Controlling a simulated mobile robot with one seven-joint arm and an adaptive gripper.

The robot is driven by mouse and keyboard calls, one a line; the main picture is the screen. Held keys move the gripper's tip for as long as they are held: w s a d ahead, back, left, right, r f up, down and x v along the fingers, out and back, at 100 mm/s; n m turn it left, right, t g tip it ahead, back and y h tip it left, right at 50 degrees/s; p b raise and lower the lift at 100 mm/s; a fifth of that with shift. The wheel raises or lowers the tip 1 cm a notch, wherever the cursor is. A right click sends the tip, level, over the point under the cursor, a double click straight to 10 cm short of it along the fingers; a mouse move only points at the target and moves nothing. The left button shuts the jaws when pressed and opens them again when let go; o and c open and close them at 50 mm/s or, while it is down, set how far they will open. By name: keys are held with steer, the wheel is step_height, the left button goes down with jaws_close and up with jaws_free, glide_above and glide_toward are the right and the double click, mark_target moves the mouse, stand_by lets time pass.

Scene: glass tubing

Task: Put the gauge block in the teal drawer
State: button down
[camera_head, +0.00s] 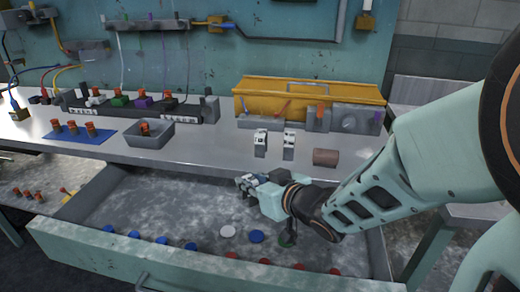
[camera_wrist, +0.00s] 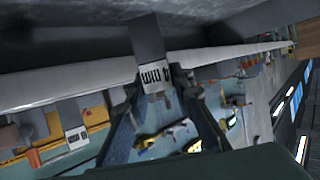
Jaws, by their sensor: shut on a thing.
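The teal drawer (camera_head: 90,255) is pulled out below the bench in the head view. Its grey inside holds several blue, red and white round pieces. My gripper (camera_head: 245,184) is over the drawer's opening, in front of the bench edge. In the wrist view my gripper (camera_wrist: 158,90) is shut on a grey block with a white marked label, the gauge block (camera_wrist: 149,40). In the head view the held block is small and hard to make out at the fingertips.
A grey tray (camera_head: 148,137), a blue mat (camera_head: 77,134) and a yellow case (camera_head: 300,96) are also there. The bench overhangs the drawer's back.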

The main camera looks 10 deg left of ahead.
step_height(320, 180, down, 9)
steer(key=b, duration=0.3)
steer(key=w+a, duration=0.2)
steer(key=w, duration=0.1)
steer(key=shift+a+r+b, duration=0.3)
steer(key=shift+b, duration=0.05)
steer(key=x, duration=0.1)
steer(key=b+x, duration=0.1)
steer(key=x, duration=0.2)
steer(key=shift+w+a+r, duration=0.15)
steer(key=shift+w+r, duration=0.05)
steer(key=shift+f+b, duration=0.2)
steer(key=shift+b, duration=0.15)
steer(key=c, duration=1.7)
jaws_free()
steer(key=shift+r, duration=0.1)
